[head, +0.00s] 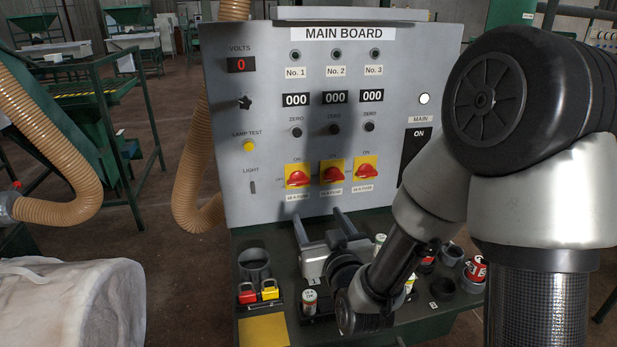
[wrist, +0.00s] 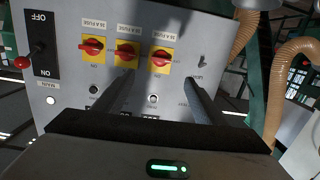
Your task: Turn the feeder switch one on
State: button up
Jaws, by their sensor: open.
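The grey main board (head: 255,110) carries three red rotary switches on yellow plates. The switch under No. 1 (head: 298,177) is the leftmost in the head view and the rightmost of the three in the upside-down wrist view (wrist: 161,58). Its red handle lies roughly sideways, with an ON mark above its plate. My gripper (head: 318,216) is open and empty, below the switches and in front of the board. In the wrist view its two fingers (wrist: 157,82) point toward the board, apart from the No. 1 switch, with the switch in line with the gap between them.
The No. 2 switch (head: 332,172) and No. 3 switch (head: 366,170) sit close beside it. A tan hose (head: 193,190) hangs at the board's left.

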jog(key=t, duration=0.1)
jog(key=p, duration=0.2)
send_near(300, 183)
jog(key=x, duration=0.9)
jog(key=shift+r, duration=0.15)
jog(key=c, duration=1.1)
jog(key=shift+o, duration=0.2)
